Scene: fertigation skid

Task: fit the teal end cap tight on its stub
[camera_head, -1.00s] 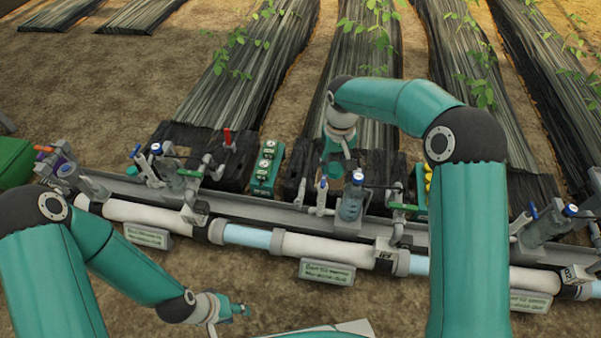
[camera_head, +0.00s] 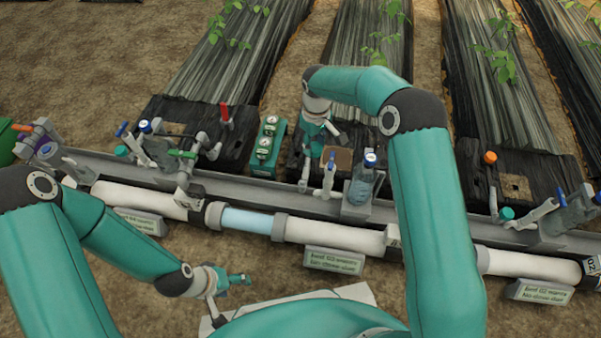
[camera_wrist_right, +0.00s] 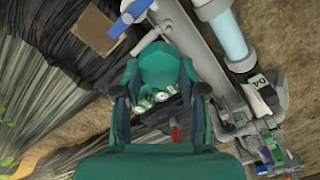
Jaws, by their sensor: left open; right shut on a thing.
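My right gripper (camera_head: 318,130) hangs above the middle valve group, just over its upright white stub (camera_head: 304,174). In the right wrist view, a rounded teal piece (camera_wrist_right: 165,65), apparently the teal end cap, fills the space between the fingers of my right gripper (camera_wrist_right: 163,95). In the head view the cap cannot be told apart from the teal fingers. The cap appears apart from the stub, but the exact gap is unclear. My left gripper (camera_head: 240,280) is open and empty, low in front of the white pipe.
A blue-handled valve (camera_head: 329,168) and a clear blue-topped filter (camera_head: 362,185) stand close right of the stub. A green gauge box (camera_head: 267,147) is to the left. Similar valve groups stand at far left and right. The white pipe (camera_head: 335,235) runs in front.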

